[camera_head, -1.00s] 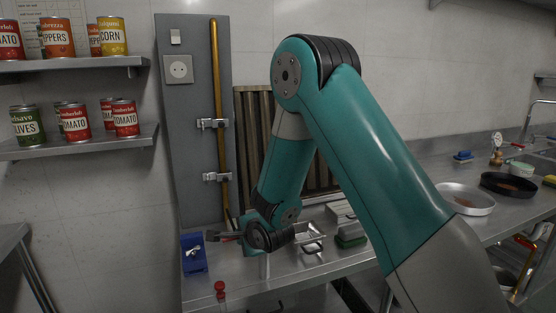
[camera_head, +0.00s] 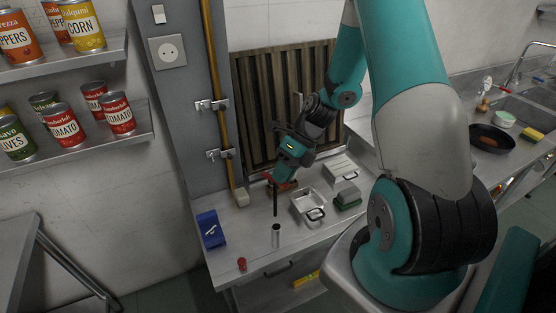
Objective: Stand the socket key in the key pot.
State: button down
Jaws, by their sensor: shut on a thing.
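My gripper (camera_head: 279,184) is above the steel counter and is shut on the socket key (camera_head: 276,202), a dark thin rod that hangs about upright below the jaws. Red shows beside the jaws; I cannot tell if it belongs to the key or the gripper. A slim silver upright cylinder, which looks like the key pot (camera_head: 276,237), stands on the counter just below the rod in the picture. The rod's lower end appears a little above and behind its dark mouth, apart from it.
A blue holder (camera_head: 211,230) stands left on the counter (camera_head: 250,236), and a red-topped item (camera_head: 241,264) near the front edge. Right of the key are a metal tray (camera_head: 308,207) and a green-based block (camera_head: 348,198). A brass pipe (camera_head: 217,100) runs up the grey panel behind.

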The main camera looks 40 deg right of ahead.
jog(key=shift+d+r+p, duration=0.1)
jog(key=shift+r+p, duration=0.1)
jog(key=shift+p, duration=0.3)
notch_tip(320, 180, down, 5)
jog(key=shift+r+b, duration=0.1)
jog(key=shift+b, duration=0.9)
jog(key=shift+f, duration=0.2)
jog(key=shift+p, duration=0.5)
jog(key=shift+f, duration=0.15)
jog(key=shift+f+b, duration=1.7)
jog(key=shift+f, duration=1.25)
